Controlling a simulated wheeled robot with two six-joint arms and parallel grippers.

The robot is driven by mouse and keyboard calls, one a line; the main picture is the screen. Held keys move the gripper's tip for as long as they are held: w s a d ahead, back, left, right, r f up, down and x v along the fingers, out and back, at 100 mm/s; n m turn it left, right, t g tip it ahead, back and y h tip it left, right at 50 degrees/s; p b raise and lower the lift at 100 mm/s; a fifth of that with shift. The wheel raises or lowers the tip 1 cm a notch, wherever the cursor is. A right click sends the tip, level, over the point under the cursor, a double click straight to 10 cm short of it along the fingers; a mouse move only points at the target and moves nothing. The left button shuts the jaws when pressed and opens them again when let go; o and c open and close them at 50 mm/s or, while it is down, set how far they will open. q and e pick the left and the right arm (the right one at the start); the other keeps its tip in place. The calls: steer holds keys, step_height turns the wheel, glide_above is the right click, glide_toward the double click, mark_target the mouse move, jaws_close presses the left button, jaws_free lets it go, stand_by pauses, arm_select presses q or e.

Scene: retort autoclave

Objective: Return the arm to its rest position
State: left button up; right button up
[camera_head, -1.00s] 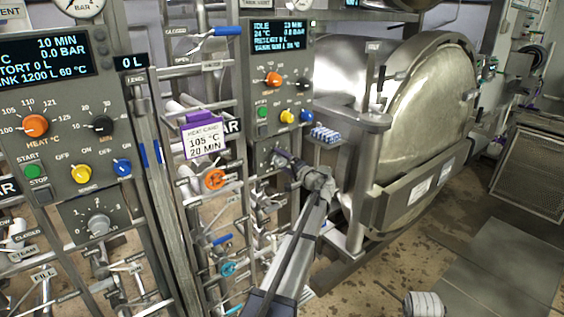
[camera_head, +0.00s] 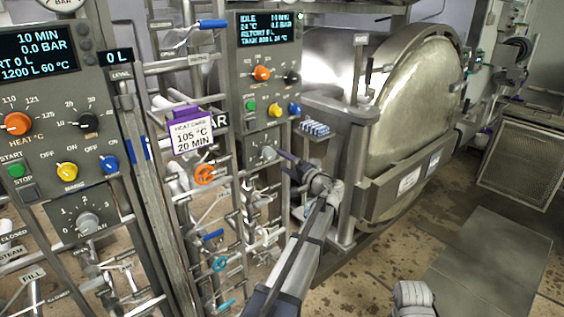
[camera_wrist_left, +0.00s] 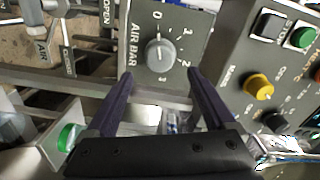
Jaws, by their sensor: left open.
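My left arm comes in from the bottom middle of the head view. Its left gripper (camera_head: 284,158) points at the lower part of the far control panel (camera_head: 243,130), just right of a small grey knob (camera_head: 268,152). In the left wrist view the gripper (camera_wrist_left: 160,78) is open, with two dark purple fingers apart and nothing held between them. The grey AIR BAR knob (camera_wrist_left: 160,56) shows between and beyond the fingertips; its pointer is near 0. I cannot tell the exact gap to it. My right gripper is not seen.
A nearer panel (camera_head: 50,130) with knobs stands at the left. Pipes and valves with an orange handwheel (camera_head: 204,175) and a heat card (camera_head: 191,136) lie between the panels. The steel autoclave (camera_head: 410,105) stands behind the arm. Floor (camera_head: 390,250) is open at the right.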

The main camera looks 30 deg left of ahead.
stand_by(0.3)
arm_select(q)
steer(key=s+d+f+g+h, duration=0.3)
steer(key=s+d+f+h, duration=0.5)
steer(key=s+d+f, duration=1)
steer(key=s+d+f+m+g+h, duration=0.2)
steer(key=s+d+f+g+h, duration=0.2)
steer(key=s+d, duration=1.3)
steer(key=d+h, duration=0.1)
steer(key=h, duration=0.2)
steer(key=shift+s+d+m, duration=0.15)
steer(key=shift+s+m, duration=0.15)
steer(key=shift+s, duration=0.05)
